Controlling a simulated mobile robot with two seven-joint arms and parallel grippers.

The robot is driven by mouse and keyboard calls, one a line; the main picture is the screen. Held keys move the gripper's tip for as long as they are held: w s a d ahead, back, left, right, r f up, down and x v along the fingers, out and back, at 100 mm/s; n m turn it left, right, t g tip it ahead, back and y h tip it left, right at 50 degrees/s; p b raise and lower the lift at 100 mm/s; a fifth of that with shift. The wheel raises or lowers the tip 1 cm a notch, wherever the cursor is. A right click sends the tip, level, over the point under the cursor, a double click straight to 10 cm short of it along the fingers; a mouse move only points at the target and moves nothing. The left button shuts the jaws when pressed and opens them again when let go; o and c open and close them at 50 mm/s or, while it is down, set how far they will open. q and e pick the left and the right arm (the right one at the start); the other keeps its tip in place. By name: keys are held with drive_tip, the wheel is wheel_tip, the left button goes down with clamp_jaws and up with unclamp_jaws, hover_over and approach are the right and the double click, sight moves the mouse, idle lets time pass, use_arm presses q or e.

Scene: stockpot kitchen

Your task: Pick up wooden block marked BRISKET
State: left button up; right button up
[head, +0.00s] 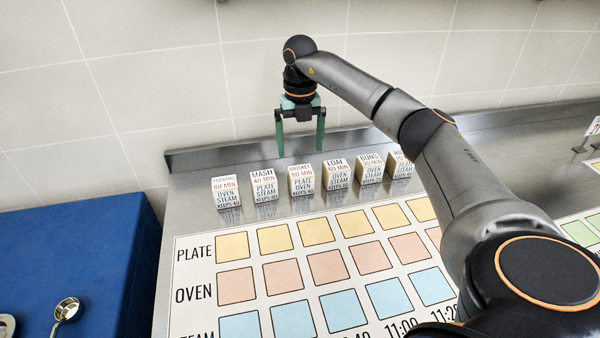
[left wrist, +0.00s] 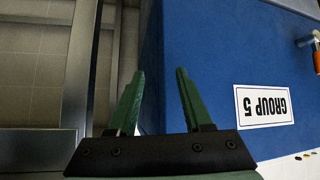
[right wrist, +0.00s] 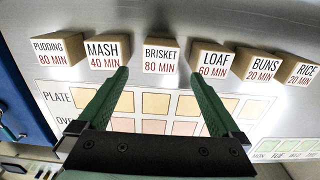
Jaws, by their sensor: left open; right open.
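The wooden block marked BRISKET (head: 301,180) stands on the steel counter, third from the left in a row of labelled blocks. It also shows in the right wrist view (right wrist: 161,60), between and beyond the fingertips. My right gripper (head: 300,142) is open and empty, pointing down above and slightly behind the BRISKET block in the head view. Its green fingers show in the right wrist view (right wrist: 162,78), apart from the block. My left gripper (left wrist: 158,75) is open and empty beside a blue surface; it does not show in the head view.
MASH (head: 264,186) and LOAF (head: 337,174) blocks flank BRISKET with small gaps; PUDDING (head: 226,192), BUNS (head: 370,168) and RICE (head: 400,165) complete the row. A printed chart (head: 205,281) lies in front. The tiled wall (head: 150,80) is behind. A blue unit (head: 80,235) stands left.

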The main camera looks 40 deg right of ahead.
sight(301, 170)
wheel_tip(301, 170, down, 9)
drive_tip(key=shift+s+r+p, duration=0.15)
drive_tip(key=shift+r+p, duration=0.05)
drive_tip(key=shift+p, duration=0.1)
drive_tip(key=c, duration=1.3)
drive_tip(key=shift+c, duration=0.4)
drive_tip(key=shift+r, duration=0.15)
